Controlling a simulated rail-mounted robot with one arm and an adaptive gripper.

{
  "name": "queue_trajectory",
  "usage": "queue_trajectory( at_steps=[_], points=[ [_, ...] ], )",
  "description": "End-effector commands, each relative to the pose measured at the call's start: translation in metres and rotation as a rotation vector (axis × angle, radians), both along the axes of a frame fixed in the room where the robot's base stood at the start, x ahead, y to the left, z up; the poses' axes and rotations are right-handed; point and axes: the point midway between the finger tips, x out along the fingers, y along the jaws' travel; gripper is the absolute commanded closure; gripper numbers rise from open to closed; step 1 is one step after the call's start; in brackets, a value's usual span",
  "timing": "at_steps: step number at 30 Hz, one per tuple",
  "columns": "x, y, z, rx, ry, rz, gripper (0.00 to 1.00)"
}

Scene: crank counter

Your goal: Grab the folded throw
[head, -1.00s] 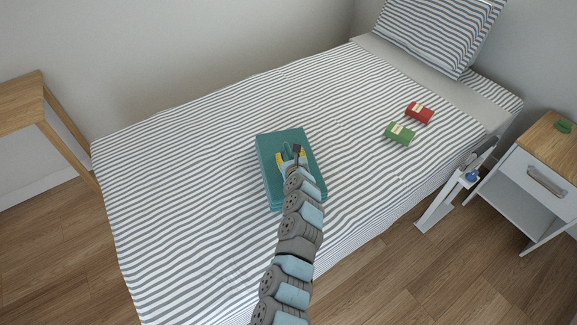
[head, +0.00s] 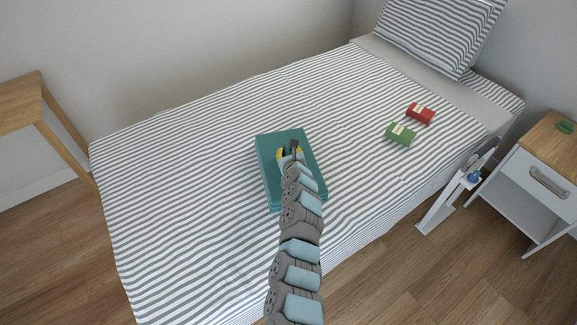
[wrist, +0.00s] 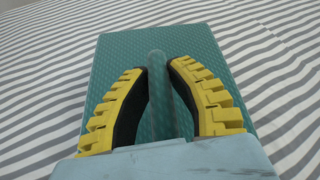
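The folded throw (head: 270,175) is a teal, flat, rectangular bundle lying on the striped bed. In the wrist view the throw (wrist: 115,60) fills the middle, with a raised rounded ridge of the same teal standing up from its top. My gripper (head: 289,153) is over the throw's top. In the wrist view the yellow-and-black fingers of my gripper (wrist: 158,67) stand on both sides of the ridge, and their tips curve in against it. The gripper looks shut on this ridge. The throw rests on the bed; my arm hides part of its near side.
A pillow (head: 440,30) is at the far end. A white nightstand (head: 540,185) stands at right, a wooden table (head: 40,105) at left. The bed around the throw is clear.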

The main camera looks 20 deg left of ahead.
Motion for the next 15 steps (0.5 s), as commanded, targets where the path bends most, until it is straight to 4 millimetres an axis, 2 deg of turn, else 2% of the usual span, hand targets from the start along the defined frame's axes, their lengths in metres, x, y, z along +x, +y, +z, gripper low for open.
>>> queue_trajectory(
  at_steps=[15],
  points=[
    [-0.0002, 0.0000, 0.0004, -0.001, 0.001, 0.000, 1.00]
  ],
)
